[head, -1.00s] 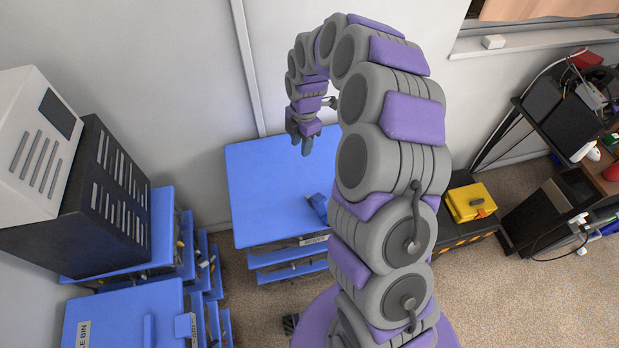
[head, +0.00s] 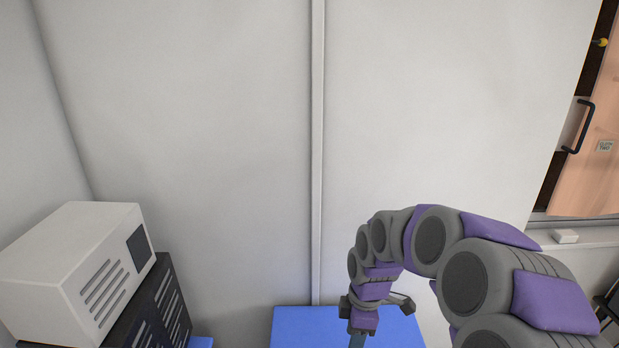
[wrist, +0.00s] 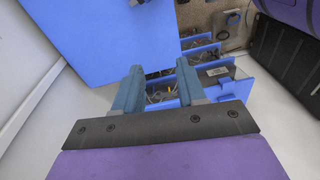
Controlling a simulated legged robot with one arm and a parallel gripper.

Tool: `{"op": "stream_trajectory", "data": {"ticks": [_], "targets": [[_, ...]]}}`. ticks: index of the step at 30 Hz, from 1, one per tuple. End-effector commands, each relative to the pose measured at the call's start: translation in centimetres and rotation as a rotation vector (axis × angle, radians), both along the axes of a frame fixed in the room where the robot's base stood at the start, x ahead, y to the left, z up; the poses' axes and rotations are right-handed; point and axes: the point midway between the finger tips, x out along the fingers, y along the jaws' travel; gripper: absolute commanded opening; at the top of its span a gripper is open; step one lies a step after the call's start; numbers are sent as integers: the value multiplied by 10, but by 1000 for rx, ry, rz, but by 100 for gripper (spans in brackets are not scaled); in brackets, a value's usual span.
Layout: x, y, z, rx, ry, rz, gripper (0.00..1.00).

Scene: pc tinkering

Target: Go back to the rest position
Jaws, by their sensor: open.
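My arm curves up and over from the lower right in the head view, and my gripper (head: 360,338) hangs down in front of the wall, over the blue tabletop (head: 290,327). Its tips are cut off by the bottom edge there. In the wrist view my gripper (wrist: 158,82) shows two blue-grey fingers standing apart, with nothing between them. Behind the fingers are blue open drawers (wrist: 228,78) with small parts in them, some way off. The blue tabletop also shows at the upper left of the wrist view (wrist: 95,35).
A white box-shaped case (head: 75,265) sits on a black slatted case (head: 165,305) at the lower left. A pale wall with a vertical strip (head: 318,150) fills the middle. The space above my arm is clear.

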Motion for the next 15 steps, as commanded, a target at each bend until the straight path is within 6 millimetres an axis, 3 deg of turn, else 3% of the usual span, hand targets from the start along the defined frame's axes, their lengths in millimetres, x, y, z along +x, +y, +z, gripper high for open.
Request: {"op": "stream_trajectory", "data": {"ticks": [6, 15], "targets": [[-68, -4, 41, -44, 43, -313, 40], [-168, -20, 70, -133, 97, -802, 40]]}}
